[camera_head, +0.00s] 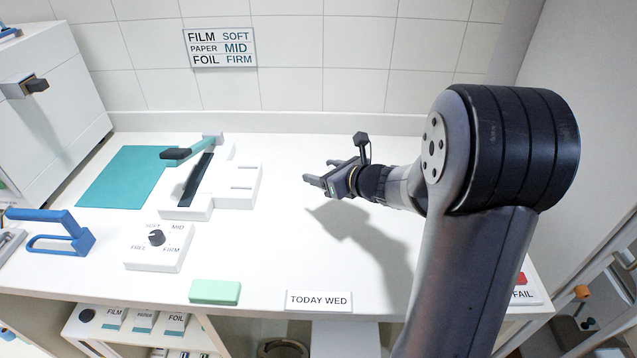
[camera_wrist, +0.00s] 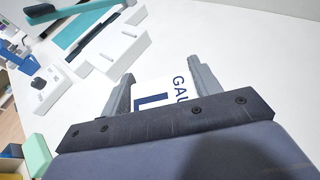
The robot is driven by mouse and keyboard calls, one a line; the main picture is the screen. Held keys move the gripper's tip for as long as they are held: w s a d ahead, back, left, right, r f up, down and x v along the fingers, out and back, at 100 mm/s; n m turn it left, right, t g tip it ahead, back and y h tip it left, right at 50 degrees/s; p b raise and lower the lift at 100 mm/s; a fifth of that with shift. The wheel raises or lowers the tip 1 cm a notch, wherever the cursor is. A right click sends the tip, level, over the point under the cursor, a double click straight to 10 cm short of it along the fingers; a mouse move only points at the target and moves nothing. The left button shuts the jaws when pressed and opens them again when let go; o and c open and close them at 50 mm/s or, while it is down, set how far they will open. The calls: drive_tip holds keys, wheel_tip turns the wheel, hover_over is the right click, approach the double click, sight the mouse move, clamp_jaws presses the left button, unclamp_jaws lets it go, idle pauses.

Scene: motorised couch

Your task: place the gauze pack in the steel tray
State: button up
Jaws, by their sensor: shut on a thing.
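My gripper (camera_head: 318,173) is above the right middle of the white counter, pointing left in the head view. In the wrist view its two fingers (camera_wrist: 160,75) stand on either side of a white pack with dark blue lettering, the gauze pack (camera_wrist: 160,92). The letters "GAU" and a large "L" show; the gripper body hides the rest. The gripper is shut on the pack. I cannot make out the pack in the head view. I cannot identify the steel tray in either view.
A white sealing device (camera_head: 235,185) with a teal lever stands by a teal mat (camera_head: 128,178). A dial box (camera_head: 158,247), a mint-green block (camera_head: 215,291) and a "TODAY WED" sign (camera_head: 319,301) are nearer the front edge. A blue-handled tool (camera_head: 62,232) is at left. The counter's middle is clear.

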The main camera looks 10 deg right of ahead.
sight(323, 208)
wheel_tip(323, 208, down, 10)
drive_tip(key=shift+r+b, duration=0.15)
drive_tip(key=shift+b, duration=0.25)
drive_tip(key=shift+f+b, duration=0.25)
drive_tip(key=shift+b, duration=0.05)
drive_tip(key=o, duration=0.9)
drive_tip(key=shift+r, duration=0.1)
drive_tip(key=shift+o, duration=0.2)
